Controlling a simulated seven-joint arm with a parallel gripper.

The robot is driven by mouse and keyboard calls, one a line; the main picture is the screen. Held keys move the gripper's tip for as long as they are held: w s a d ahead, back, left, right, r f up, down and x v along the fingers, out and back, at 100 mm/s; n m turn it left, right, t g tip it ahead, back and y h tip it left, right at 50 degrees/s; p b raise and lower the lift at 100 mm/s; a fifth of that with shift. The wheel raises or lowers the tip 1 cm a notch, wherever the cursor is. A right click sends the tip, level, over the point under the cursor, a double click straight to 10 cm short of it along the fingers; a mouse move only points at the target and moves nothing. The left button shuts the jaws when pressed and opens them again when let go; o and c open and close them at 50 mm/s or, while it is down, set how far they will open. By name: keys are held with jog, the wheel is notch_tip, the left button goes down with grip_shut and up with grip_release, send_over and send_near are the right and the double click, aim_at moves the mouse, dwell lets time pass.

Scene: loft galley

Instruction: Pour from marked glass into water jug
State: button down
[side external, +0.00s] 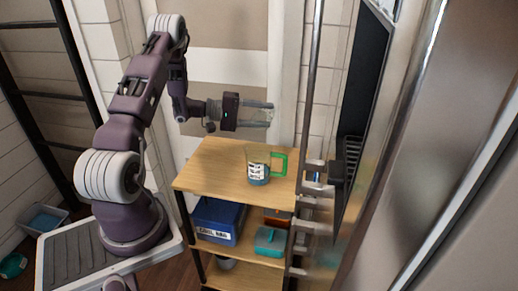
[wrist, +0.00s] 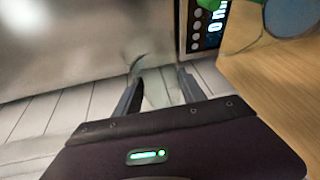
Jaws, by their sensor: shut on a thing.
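My gripper (side external: 256,113) is shut on a clear glass (side external: 258,120), held in the air above the back of the wooden shelf top. The glass is see-through and hard to make out; its mark, its contents and its exact tilt cannot be told. In the wrist view the fingers (wrist: 158,88) stand on either side of the faint glass (wrist: 160,94). The water jug (side external: 258,168) stands upright on the shelf top, below the gripper. It is clear, with a green handle on its right, a printed label and blue in its lower part.
The wooden shelf top (side external: 215,165) is otherwise bare. Below it are a blue bin (side external: 216,220), a teal container (side external: 270,241) and an orange-brown box (side external: 277,216). A tall metal appliance (side external: 440,150) with bar handles stands close on the right. A wall is behind.

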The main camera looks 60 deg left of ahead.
aim_at(264, 120)
jog(key=shift+s+d+r+m, duration=0.15)
jog(key=shift+r+m, duration=0.15)
jog(key=shift+m, duration=0.2)
jog(key=f+n, duration=0.1)
jog(key=w+a+f+n+g, duration=0.1)
jog(key=n, duration=0.1)
jog(key=shift+w+a+f, duration=0.15)
jog(key=shift+w+f, duration=0.05)
jog(key=shift+w, duration=0.05)
notch_tip(264, 120, down, 3)
jog(key=n+g+h, duration=0.1)
jog(key=n+g, duration=0.1)
jog(key=n, duration=0.1)
jog(key=shift+s+r, duration=0.1)
jog(key=shift+r, duration=0.1)
jog(key=shift+r+n+g+h, duration=0.3)
jog(key=shift+n+g, duration=0.1)
jog(key=shift+n, duration=0.2)
jog(key=shift+w+a+f+n+g+h, duration=0.35)
jog(key=shift+w+f+n+g+h, duration=0.15)
jog(key=shift+f+n, duration=0.3)
jog(key=shift+w+a+f+n+g+h, duration=0.45)
jog(key=shift+f+n, duration=0.25)
jog(key=shift+n, duration=0.25)
jog(key=shift+w+a+f+n+g+h, duration=0.3)
jog(key=shift+w+f+n+g+h, duration=0.2)
jog(key=shift+f+n, duration=0.3)
jog(key=shift+r, duration=0.1)
